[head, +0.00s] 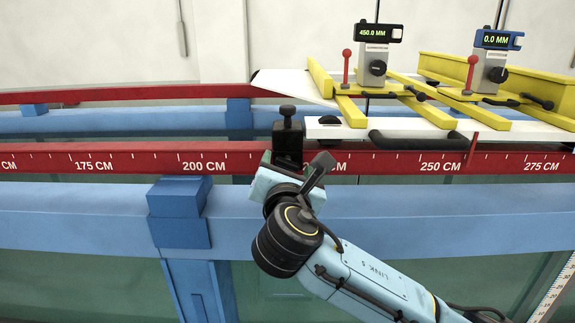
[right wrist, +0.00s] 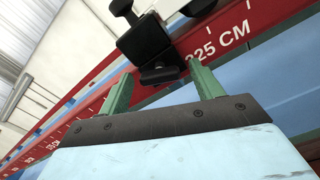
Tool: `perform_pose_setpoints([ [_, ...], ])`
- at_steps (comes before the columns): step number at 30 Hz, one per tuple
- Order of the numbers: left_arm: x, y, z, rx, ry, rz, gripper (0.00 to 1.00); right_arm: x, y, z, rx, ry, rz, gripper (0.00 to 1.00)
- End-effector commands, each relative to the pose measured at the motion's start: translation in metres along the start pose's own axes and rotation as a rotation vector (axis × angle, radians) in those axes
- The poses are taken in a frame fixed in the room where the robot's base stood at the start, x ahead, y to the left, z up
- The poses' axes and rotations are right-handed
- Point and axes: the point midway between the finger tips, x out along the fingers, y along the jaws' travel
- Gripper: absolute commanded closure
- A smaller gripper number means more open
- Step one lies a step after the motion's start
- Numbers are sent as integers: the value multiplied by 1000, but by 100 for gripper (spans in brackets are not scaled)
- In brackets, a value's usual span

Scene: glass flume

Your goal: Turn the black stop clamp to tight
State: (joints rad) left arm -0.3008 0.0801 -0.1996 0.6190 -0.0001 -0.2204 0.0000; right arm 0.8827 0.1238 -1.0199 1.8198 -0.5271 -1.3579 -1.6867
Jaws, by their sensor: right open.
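The black stop clamp (head: 288,138) sits on the red scale rail, with a round black knob (head: 287,111) upright on top. In the right wrist view the clamp (right wrist: 150,42) fills the upper middle, with its knob (right wrist: 121,7) at the top edge. My right gripper (head: 276,172) is at the front of the clamp, below the knob. In the right wrist view its two green fingers (right wrist: 160,70) stand apart, with the clamp's lower black part between or just beyond them. I cannot tell whether they touch it. My left gripper is not in view.
The red rail (head: 110,161) runs above a blue beam (head: 80,206). Right of the clamp is a white plate (head: 385,127) with a black handle (head: 418,141). Yellow carriages (head: 405,104) with gauges reading 450.0 MM (head: 376,33) and 0.0 MM (head: 497,40) stand behind, right.

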Motion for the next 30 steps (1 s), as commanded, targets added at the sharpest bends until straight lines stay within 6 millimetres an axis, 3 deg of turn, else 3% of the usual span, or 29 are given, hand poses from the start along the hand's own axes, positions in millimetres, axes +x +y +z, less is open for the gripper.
perform_pose_setpoints([
  [7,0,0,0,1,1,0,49,0,0,0,1,0,1,35],
  [17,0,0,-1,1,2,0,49,0,0,0,0,0,1,78],
  [30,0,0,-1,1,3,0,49,0,1,-1,96,3,1,79],
])
